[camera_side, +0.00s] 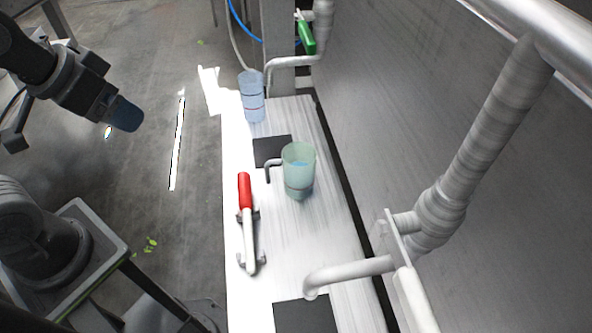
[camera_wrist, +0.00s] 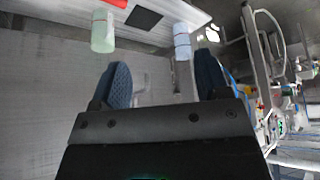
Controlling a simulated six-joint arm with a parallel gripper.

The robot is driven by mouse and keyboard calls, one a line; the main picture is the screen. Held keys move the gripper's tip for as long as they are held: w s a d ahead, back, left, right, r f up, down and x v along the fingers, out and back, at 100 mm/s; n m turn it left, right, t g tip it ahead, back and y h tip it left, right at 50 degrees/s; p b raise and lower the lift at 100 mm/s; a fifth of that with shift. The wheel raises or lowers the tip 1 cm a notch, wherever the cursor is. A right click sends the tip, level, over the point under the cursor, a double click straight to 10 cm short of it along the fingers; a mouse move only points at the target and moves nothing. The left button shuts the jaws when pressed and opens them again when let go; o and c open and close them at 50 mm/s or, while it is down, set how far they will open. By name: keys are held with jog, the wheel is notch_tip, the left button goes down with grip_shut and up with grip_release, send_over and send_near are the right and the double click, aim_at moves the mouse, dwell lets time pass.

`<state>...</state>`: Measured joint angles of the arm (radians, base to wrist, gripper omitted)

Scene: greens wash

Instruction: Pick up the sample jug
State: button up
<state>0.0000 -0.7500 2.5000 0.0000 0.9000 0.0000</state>
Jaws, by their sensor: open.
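A pale green translucent jug (camera_side: 298,172) with a dark side handle stands upright on the white bench (camera_side: 285,245). It also shows at the upper left in the wrist view (camera_wrist: 102,32). A clear bluish container (camera_side: 251,97) with dark bands stands at the bench's far end, and in the wrist view it is right of the green jug (camera_wrist: 182,42). I cannot tell from any label which is the sample jug. My gripper (camera_side: 122,114) is left of the bench in the side view, apart from both. Its blue fingers are spread and empty in the wrist view (camera_wrist: 164,78).
A red-handled tool (camera_side: 244,190) lies on the bench left of the green jug. Dark squares (camera_side: 272,151) (camera_side: 305,316) mark the bench. Metal spouts (camera_side: 345,272) (camera_side: 290,62) reach over it at both ends. A grey wall (camera_side: 375,120) stands along its right side.

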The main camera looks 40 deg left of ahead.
jog(key=o, duration=0.5)
jog(key=w+d+m+t+h, duration=0.25)
jog(key=w+d+h, duration=0.35)
jog(key=d, duration=0.7)
jog(key=y, duration=0.4)
send_near(298, 161)
jog(key=d, duration=0.2)
jog(key=shift+t, duration=0.35)
jog(key=shift+x, duration=2.85)
